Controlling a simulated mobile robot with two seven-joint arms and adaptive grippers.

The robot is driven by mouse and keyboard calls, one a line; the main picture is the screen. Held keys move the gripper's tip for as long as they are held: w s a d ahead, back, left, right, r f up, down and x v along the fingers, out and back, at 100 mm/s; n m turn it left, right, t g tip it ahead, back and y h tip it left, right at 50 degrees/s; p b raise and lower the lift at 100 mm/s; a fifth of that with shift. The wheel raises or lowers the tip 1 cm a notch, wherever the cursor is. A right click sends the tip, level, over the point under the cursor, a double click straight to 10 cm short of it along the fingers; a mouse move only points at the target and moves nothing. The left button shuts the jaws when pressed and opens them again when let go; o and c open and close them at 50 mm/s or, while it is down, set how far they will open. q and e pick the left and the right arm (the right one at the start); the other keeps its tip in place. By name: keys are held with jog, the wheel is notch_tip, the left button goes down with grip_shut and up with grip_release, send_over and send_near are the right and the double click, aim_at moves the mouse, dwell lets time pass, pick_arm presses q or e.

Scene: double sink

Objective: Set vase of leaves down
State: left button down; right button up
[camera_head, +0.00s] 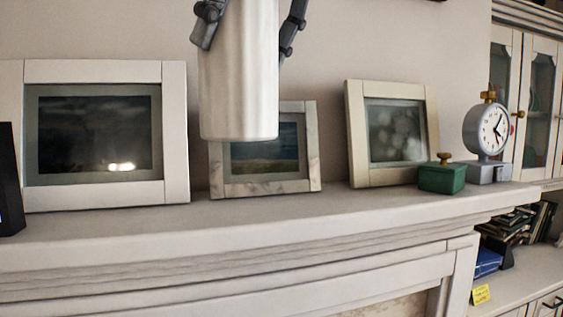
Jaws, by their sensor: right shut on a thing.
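The vase (240,85) is a plain white upright cylinder at the top centre of the head view. Only its lower part shows; its top and any leaves are cut off by the frame's upper edge. My right gripper (248,38) is shut on it, with one dark finger on each side. The vase's base appears higher in the picture than the white mantel shelf (300,213), and the vase covers part of the middle picture frame. Whether it is directly over the shelf is hard to tell. My left gripper is not in view.
A large picture frame (175,135), a marbled frame (300,187) and a cream frame (356,135) lean against the wall. A green box (441,178) and a clock (487,132) stand at the right. A dark object (10,180) is far left. The shelf's front strip is clear.

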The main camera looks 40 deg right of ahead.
jog(key=w+d+f+p, duration=0.3)
jog(key=w+d+f, duration=0.1)
jog(key=d+f, duration=0.7)
jog(key=shift+w+f, duration=0.25)
jog(key=shift+f, duration=0.3)
jog(key=o, duration=1.6)
jog(key=shift+d+f, duration=0.1)
jog(key=shift+o, duration=1.3)
jog(key=v, duration=1.2)
